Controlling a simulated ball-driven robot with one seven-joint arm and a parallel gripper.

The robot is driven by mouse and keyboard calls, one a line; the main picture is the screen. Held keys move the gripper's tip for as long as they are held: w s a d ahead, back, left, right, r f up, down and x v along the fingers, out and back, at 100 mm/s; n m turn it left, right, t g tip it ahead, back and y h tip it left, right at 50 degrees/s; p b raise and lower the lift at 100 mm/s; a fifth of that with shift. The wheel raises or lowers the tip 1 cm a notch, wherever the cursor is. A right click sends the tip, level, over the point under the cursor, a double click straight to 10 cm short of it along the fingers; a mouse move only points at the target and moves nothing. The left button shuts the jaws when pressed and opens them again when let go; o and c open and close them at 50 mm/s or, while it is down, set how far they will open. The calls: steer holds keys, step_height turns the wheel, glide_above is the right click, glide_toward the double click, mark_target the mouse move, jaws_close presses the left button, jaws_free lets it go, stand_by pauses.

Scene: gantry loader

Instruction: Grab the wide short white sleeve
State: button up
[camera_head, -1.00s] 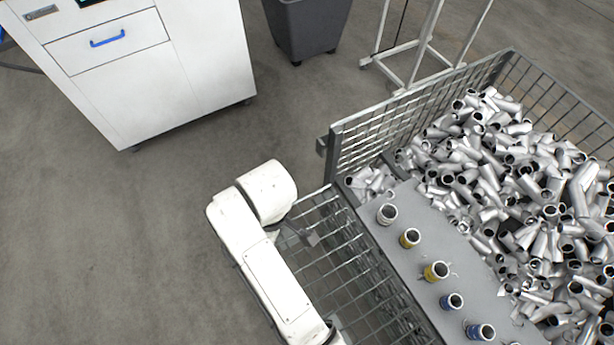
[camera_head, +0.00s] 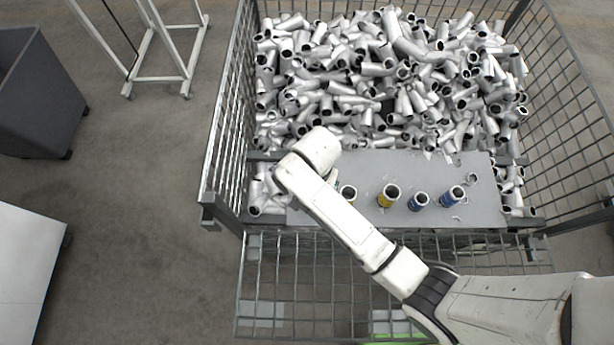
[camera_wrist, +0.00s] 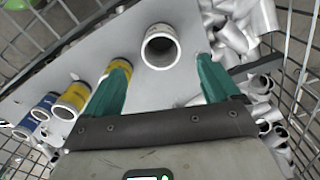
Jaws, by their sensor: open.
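The wide short white sleeve (camera_wrist: 160,50) stands on the grey plate (camera_wrist: 180,88) in the wrist view, its dark open mouth facing the camera. My gripper (camera_wrist: 162,62) is open, with one green finger on each side of the sleeve's near edge. The sleeve lies between and slightly beyond the fingertips; I cannot tell whether they touch it. In the head view my arm hides the white sleeve and most of my gripper.
Yellow-banded sleeves (camera_head: 388,197) and blue-banded sleeves (camera_head: 452,196) stand in a row on the plate. A wire-mesh crate (camera_head: 228,130) around it holds a heap of grey pipe fittings (camera_head: 350,75). A dark bin (camera_head: 38,95) and a white cabinet (camera_head: 28,262) stand at left.

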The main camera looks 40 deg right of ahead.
step_height(320, 180, down, 10)
steer(key=shift+w+r+b, duration=0.1)
steer(key=shift+b, duration=0.35)
steer(key=shift+c, duration=0.5)
steer(key=c, duration=1.3)
steer(key=shift+r, duration=0.1)
